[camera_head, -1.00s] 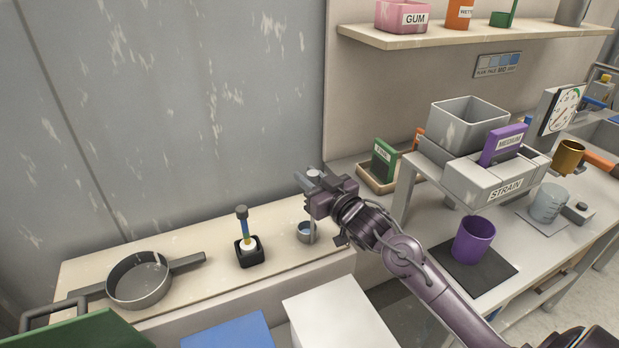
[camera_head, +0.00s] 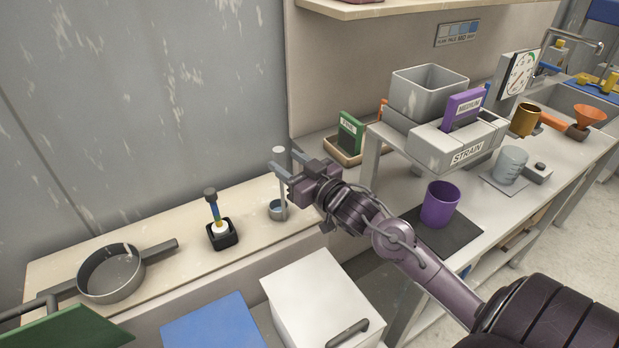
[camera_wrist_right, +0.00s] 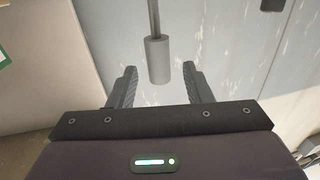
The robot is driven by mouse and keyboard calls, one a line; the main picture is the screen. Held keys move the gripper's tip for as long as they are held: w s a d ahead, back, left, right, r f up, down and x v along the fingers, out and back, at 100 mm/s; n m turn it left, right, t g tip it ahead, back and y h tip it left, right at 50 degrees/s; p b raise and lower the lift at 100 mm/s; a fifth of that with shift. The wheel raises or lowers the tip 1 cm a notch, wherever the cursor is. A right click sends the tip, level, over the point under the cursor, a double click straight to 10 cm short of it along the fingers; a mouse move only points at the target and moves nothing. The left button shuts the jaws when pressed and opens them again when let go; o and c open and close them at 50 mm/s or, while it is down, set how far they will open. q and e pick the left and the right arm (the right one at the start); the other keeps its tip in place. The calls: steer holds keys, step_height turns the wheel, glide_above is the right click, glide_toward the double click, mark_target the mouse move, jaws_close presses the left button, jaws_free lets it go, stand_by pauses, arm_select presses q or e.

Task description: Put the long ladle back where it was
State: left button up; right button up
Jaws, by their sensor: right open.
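The long ladle (camera_head: 282,190) stands upright on the pale wooden ledge at the back, with its small grey bowl at the bottom and a thicker cap at the top of its handle. My right gripper (camera_head: 285,164) is open beside the upper handle, with its fingers pointing at it and its body drawn back to the right. In the right wrist view, the grey handle end (camera_wrist_right: 157,62) shows between the tips of the open right gripper (camera_wrist_right: 160,72), apparently untouched. My left gripper is not in view.
On the ledge left of the ladle are a black holder with a brush (camera_head: 222,236) and a grey pan (camera_head: 110,274). To the right stand a green block (camera_head: 349,133) in a tray, the STRAIN stand (camera_head: 455,147) and a purple cup (camera_head: 439,205). A white bin (camera_head: 310,285) is in front.

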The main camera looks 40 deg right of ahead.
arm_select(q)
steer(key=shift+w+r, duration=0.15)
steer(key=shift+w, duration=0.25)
arm_select(e)
steer(key=s+d, duration=0.1)
steer(key=s, duration=0.6)
steer(key=shift+s, duration=0.25)
